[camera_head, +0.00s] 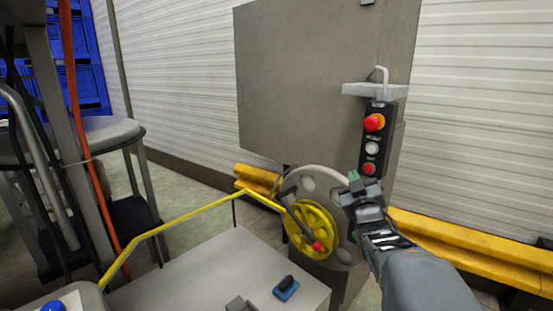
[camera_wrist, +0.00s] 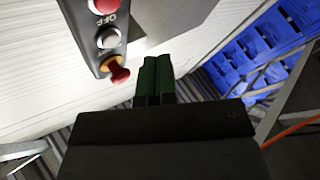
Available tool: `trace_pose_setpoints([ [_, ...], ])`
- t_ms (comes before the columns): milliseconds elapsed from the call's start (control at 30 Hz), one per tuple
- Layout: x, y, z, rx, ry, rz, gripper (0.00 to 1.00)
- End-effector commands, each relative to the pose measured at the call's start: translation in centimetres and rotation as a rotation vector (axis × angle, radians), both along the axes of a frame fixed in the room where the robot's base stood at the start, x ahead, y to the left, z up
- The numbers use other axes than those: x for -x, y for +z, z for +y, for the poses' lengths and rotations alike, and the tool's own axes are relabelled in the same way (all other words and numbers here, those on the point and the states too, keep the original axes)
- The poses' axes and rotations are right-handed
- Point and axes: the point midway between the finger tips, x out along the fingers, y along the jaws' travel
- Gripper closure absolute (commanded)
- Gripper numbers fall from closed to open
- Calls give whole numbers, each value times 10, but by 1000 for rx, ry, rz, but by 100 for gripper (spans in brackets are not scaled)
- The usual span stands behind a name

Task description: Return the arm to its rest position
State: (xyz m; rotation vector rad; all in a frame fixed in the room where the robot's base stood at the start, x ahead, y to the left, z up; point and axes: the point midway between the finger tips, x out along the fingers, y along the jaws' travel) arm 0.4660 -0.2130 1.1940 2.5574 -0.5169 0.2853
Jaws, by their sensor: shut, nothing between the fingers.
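My gripper (camera_head: 354,181) is raised in front of the grey machine, to the right of the wheel and just below the control box. In the wrist view its two dark green fingers (camera_wrist: 154,80) are together with nothing between them. The control box (camera_head: 374,140) is black, with a red knob on top, a white button in the middle and a red button below. It also shows in the wrist view (camera_wrist: 108,38), where its red knob (camera_wrist: 118,72) is left of the fingertips and apart from them. My forearm reaches in from the lower right.
A grey wheel with a yellow hub (camera_head: 312,228) and red-tipped handle is left of my gripper. A yellow rail (camera_head: 470,252) runs along the wall. A grey box top (camera_head: 215,268) holds a blue-based black object (camera_head: 286,288). A table (camera_head: 105,130) and blue crates (camera_head: 85,60) are at left.

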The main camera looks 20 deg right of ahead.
Motion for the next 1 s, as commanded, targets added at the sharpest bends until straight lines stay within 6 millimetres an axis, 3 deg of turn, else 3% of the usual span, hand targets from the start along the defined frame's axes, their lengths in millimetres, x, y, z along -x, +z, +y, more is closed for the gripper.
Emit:
trace_pose_setpoints([
  [133, -1, -6, -2, -23, -8, 29, 100],
  [233, -2, -26, -10, -92, -41, 118, 100],
  [367, 7, -78, -21, -269, -126, 335, 100],
  [467, 24, -118, -10, -431, -179, 533, 100],
  [600, 57, -162, 35, -633, -212, 820, 100],
  [733, 96, -185, 90, -763, -206, 1081, 100],
  [900, 148, -190, 161, -822, -148, 1365, 100],
  [1000, 163, -182, 190, -787, -78, 1431, 100],
])
